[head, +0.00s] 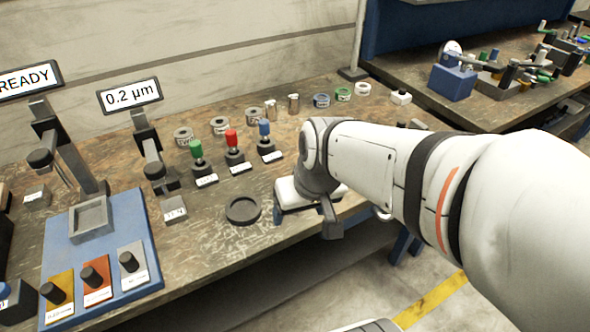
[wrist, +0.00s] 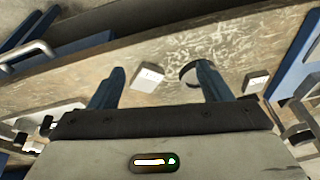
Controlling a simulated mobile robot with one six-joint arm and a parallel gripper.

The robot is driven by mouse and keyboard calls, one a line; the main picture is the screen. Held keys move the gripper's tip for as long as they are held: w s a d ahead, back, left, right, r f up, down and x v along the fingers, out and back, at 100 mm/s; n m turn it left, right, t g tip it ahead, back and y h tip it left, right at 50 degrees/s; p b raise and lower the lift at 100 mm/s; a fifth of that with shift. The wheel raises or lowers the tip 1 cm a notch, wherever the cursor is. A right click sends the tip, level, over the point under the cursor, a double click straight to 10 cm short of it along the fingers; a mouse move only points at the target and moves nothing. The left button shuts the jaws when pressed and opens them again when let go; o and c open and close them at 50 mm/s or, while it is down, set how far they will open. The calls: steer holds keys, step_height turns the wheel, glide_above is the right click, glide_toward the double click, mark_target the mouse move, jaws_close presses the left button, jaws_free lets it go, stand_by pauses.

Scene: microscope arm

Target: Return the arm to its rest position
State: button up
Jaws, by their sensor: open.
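My arm (head: 375,160) reaches in from the right in the head view and bends down at the wrist near the table's front edge. My gripper (head: 303,222) hangs there, to the right of a dark round dish (head: 243,210). In the wrist view my gripper (wrist: 161,68) has its two fingers wide apart, with nothing held between them. The wrist view shows a small white labelled block (wrist: 148,78) beyond the gap and a dark ring (wrist: 187,72) partly hidden behind the right finger.
Several labelled stands carry green (head: 196,150), red (head: 232,138) and blue (head: 264,128) knobs. A blue base (head: 140,215) with coloured control blocks stands left, beside a 0.2 µm display (head: 130,95). Open floor (head: 360,275) lies in front.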

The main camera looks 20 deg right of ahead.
steer(key=s+d, duration=0.1)
steer(key=s+d+g+h, duration=0.1)
steer(key=shift+s+d+r+m, duration=0.15)
steer(key=shift+s+m, duration=0.15)
steer(key=shift+m, duration=0.1)
steer(key=shift+r, duration=0.15)
